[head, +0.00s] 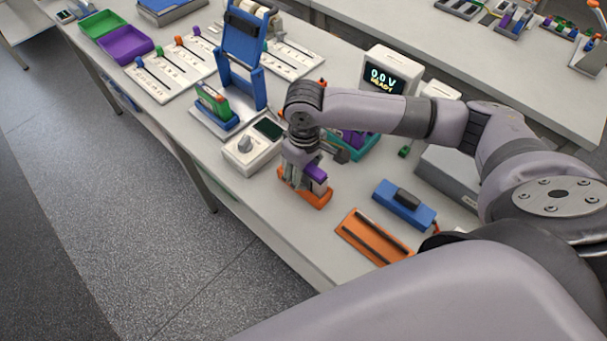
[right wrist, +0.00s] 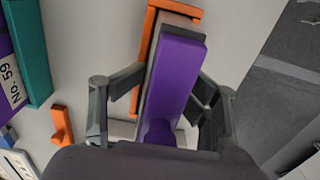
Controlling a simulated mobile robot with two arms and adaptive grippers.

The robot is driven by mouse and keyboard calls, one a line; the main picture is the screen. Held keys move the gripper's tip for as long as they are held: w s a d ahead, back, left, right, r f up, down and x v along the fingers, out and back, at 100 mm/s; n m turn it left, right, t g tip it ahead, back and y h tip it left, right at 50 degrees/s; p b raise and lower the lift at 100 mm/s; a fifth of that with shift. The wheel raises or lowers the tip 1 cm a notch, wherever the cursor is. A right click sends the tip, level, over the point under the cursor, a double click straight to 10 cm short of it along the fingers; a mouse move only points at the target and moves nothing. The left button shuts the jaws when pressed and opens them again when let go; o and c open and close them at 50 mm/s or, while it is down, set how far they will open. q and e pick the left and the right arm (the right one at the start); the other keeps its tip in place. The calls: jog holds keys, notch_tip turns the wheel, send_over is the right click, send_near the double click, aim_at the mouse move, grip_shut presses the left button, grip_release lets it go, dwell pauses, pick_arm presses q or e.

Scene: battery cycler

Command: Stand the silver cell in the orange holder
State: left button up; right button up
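The silver cell (head: 315,173), a block with silver-grey sides and a purple face, stands at the orange holder (head: 318,200) near the table's front edge. In the right wrist view the cell (right wrist: 178,75) lies between the fingers of my right gripper (right wrist: 172,80), with parts of the orange holder (right wrist: 151,17) behind it. I cannot tell if the cell's foot is fully seated. In the head view my right gripper (head: 296,172) points down at the cell. The fingers are close beside it, but their contact is hidden. My left gripper is not in view.
A white tester (head: 245,150) and blue press (head: 241,55) stand left of the holder. A teal tray (head: 352,150) is behind it. An orange tray (head: 372,237) and blue device (head: 404,203) lie to the right. Green (head: 100,24) and purple (head: 126,45) bins are far left.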

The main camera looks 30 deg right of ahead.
jog(key=r, duration=0.6)
jog(key=r+b, duration=0.1)
jog(key=r, duration=0.5)
jog(key=shift+w+r, duration=0.2)
jog(key=shift+r, duration=0.05)
jog(key=shift+f, duration=0.1)
